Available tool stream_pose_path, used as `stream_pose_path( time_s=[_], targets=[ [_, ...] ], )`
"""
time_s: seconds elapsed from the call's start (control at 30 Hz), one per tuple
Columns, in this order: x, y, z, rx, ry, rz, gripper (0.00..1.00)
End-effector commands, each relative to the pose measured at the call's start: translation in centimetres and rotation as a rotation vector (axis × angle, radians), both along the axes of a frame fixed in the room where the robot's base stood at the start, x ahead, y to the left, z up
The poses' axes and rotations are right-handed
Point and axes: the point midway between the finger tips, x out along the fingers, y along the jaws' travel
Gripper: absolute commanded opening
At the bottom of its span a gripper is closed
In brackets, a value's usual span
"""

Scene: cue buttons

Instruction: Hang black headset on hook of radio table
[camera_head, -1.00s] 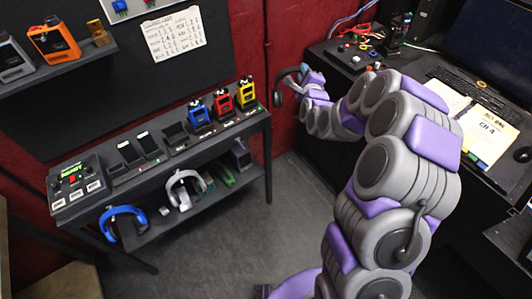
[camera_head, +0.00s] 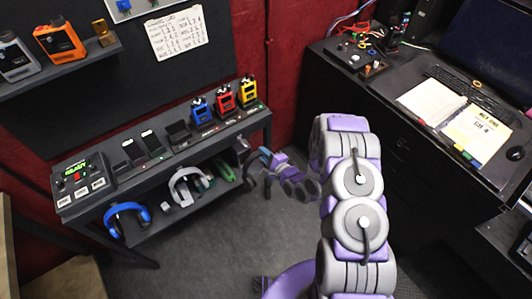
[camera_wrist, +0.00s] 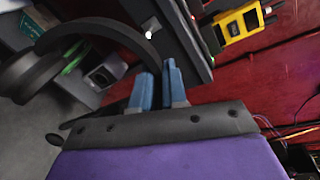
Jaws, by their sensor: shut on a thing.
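The black headset (camera_wrist: 98,28) is in my gripper. In the wrist view its curved band runs from the round ear cup (camera_wrist: 28,75) at the left to the blue fingers. My gripper (camera_wrist: 158,88) is shut on the band; the exact contact is partly hidden. In the head view my gripper (camera_head: 263,156) is just beside the right end of the radio table (camera_head: 140,179), and the dark headset (camera_head: 242,150) shows small there. The table's dark edge (camera_wrist: 190,40) is close behind the band in the wrist view. I cannot clearly make out the hook or whether the headset touches it.
Blue, red and yellow radios (camera_head: 247,92) stand on the table top. A blue headset (camera_head: 126,218) and a white headset (camera_head: 186,186) are at the lower shelf. A black desk (camera_head: 350,110) stands at the right. Grey floor between is clear.

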Motion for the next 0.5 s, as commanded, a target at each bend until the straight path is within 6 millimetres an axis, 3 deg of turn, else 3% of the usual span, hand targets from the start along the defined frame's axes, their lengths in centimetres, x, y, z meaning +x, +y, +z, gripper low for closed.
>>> stream_pose_path(
  time_s=[0.33, 0.5],
  targets=[
    [0.8, -0.5, -0.1, 0.015, 0.0, 0.004, 0.0],
    [1.6, 0.1, -0.2, 0.012, -0.002, 0.003, 0.0]
  ],
)
